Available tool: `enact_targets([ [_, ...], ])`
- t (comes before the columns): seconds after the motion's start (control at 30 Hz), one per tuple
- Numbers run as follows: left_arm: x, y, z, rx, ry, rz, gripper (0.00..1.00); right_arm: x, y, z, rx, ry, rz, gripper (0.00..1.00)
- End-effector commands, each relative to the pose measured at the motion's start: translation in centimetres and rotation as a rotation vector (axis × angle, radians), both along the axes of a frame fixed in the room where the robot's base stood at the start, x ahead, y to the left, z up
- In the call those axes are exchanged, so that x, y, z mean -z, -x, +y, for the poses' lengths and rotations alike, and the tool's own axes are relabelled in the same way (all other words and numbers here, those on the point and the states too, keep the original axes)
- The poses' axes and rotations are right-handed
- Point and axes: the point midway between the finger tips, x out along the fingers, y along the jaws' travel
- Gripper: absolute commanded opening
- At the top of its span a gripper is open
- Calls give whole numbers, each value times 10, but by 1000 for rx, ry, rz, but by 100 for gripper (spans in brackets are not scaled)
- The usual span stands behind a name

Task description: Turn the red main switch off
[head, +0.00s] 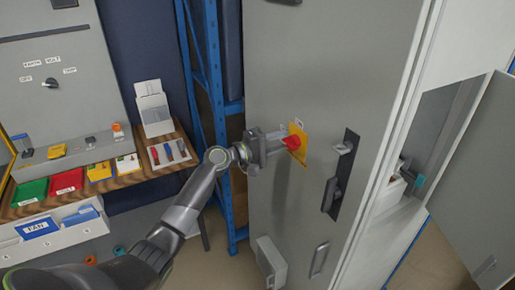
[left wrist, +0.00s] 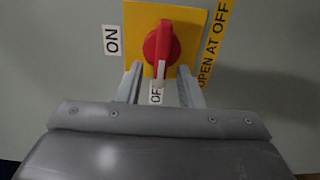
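The red main switch (head: 292,142) sits on a yellow plate (head: 302,150) on the grey cabinet door. In the left wrist view the red handle (left wrist: 161,46) stands nearly upright in the picture, its lower end toward the OFF label (left wrist: 156,95). The ON label (left wrist: 111,40) is left of the yellow plate (left wrist: 136,20). My left gripper (head: 283,140) is at the switch. In the left wrist view its fingers (left wrist: 159,72) are apart, one on each side of the handle's lower end, with gaps visible. The fingers partly frame the OFF label. My right gripper is not in view.
The grey cabinet door (head: 290,60) has a dark latch handle (head: 335,185) right of the switch. An open side door (head: 480,180) is at the far right. A blue rack (head: 215,80) and a wooden bench (head: 130,176) with coloured bins stand left.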

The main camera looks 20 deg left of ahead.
Motion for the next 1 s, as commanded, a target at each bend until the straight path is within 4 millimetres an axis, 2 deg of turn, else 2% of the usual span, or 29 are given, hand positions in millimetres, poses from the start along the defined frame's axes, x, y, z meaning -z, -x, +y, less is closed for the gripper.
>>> enact_targets([
  [0.17, 4, 21, 16, -1, -6, 1, 34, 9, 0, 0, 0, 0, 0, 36],
  [0.6, 5, 92, 72, -1, -8, 2, 34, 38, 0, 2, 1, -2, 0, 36],
  [0.8, 5, 115, 90, -1, -7, 3, 34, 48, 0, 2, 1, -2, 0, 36],
  [1.0, 3, 128, 101, -1, -3, 2, 34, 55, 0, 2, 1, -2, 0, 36],
])
